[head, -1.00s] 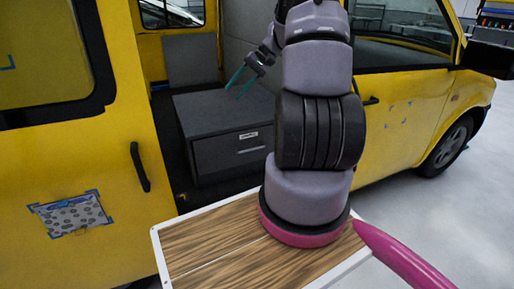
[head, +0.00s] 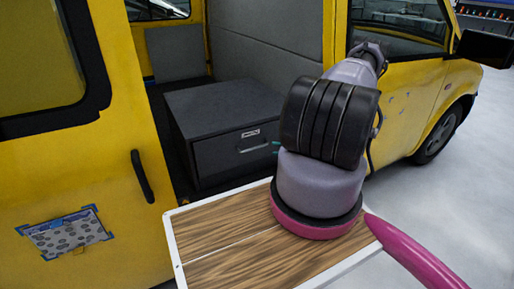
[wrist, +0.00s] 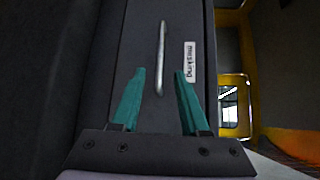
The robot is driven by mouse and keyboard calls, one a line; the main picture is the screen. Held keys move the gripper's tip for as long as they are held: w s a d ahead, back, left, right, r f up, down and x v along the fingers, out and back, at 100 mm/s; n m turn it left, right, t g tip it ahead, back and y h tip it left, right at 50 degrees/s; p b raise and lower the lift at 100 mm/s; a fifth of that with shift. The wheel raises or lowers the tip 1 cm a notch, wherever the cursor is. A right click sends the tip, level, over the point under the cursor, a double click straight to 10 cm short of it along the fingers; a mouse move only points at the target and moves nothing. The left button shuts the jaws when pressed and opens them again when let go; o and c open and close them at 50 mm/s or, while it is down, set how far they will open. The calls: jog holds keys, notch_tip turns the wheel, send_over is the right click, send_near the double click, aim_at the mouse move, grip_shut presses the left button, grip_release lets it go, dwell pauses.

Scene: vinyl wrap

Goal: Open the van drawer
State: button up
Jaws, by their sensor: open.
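The van drawer (head: 220,155) is the dark grey front of a box inside the yellow van's open side doorway. It looks shut. Its silver bar handle (head: 252,149) and a small white label (head: 250,133) show on the front. In the wrist view the handle (wrist: 161,58) lies ahead of my gripper (wrist: 158,75), roughly in line with the gap between the two teal fingers. The fingers are open and empty, apart from the handle. In the head view my arm hides most of the gripper; only teal fingertips show near the drawer front's right side.
The yellow van door panel (head: 90,180) with a black grab handle (head: 142,176) stands left of the opening. The wood-topped surface (head: 225,235) under my arm reaches close to the doorway. The front door (head: 400,100) is at right, with open grey floor (head: 450,190) beyond.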

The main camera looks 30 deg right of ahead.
jog(key=x, duration=1)
jog(key=shift+w+a, duration=0.1)
jog(key=shift+a, duration=0.15)
grip_shut()
dwell(1.0)
